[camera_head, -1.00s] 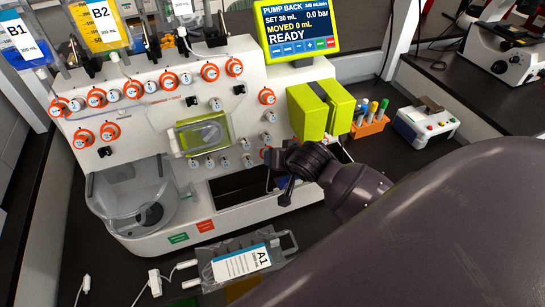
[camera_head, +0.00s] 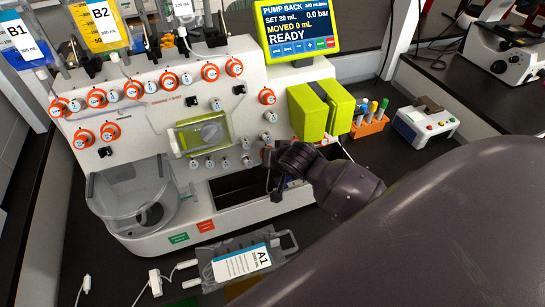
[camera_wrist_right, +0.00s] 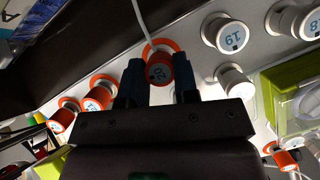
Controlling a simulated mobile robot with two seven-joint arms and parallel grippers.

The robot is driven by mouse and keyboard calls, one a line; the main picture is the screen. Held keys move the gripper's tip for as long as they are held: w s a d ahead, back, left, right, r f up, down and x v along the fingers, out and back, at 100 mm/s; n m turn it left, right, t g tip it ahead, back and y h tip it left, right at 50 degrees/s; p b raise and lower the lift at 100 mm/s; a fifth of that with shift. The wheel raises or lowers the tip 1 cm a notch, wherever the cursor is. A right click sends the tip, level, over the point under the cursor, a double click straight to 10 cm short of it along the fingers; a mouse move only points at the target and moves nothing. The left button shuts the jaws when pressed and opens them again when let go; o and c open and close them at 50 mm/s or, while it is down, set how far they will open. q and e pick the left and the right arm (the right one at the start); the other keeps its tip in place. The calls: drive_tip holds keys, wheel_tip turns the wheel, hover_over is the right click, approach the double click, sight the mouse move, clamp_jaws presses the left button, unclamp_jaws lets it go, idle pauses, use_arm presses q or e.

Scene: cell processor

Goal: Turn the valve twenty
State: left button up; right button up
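Valve twenty (camera_wrist_right: 158,70), a knob with an orange ring and a label reading 20 upside down, shows in the right wrist view. In the head view it is mostly hidden behind my right gripper (camera_head: 273,168), at the lower right of the machine's front panel. My right gripper also shows in the right wrist view (camera_wrist_right: 160,82), with one dark finger on each side of the valve. The fingers look open around the knob; whether they touch it is hard to tell. My left gripper is out of view.
The white machine (camera_head: 150,120) carries several other valves; valve 19 (camera_wrist_right: 232,38) is close by. A yellow-green block (camera_head: 310,112) sits just above my right gripper. A bag labelled A1 (camera_head: 240,264) lies on the table below. An orange tube rack (camera_head: 368,127) stands to the right.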

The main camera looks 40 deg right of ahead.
drive_tip(key=shift+c, duration=1.1)
drive_tip(key=n+h, duration=0.1)
drive_tip(key=n, duration=0.2)
drive_tip(key=shift+a+g+h, duration=0.1)
drive_tip(key=shift+g+h, duration=0.2)
drive_tip(key=n+h, duration=0.1)
drive_tip(key=n, duration=0.2)
drive_tip(key=n+h, duration=0.2)
drive_tip(key=n, duration=0.2)
drive_tip(key=n+h, duration=0.2)
drive_tip(key=n, duration=0.2)
drive_tip(key=shift+a+f+t, duration=0.1)
drive_tip(key=shift+a+t, duration=0.05)
drive_tip(key=shift+t, duration=0.25)
drive_tip(key=shift+n, duration=0.4)
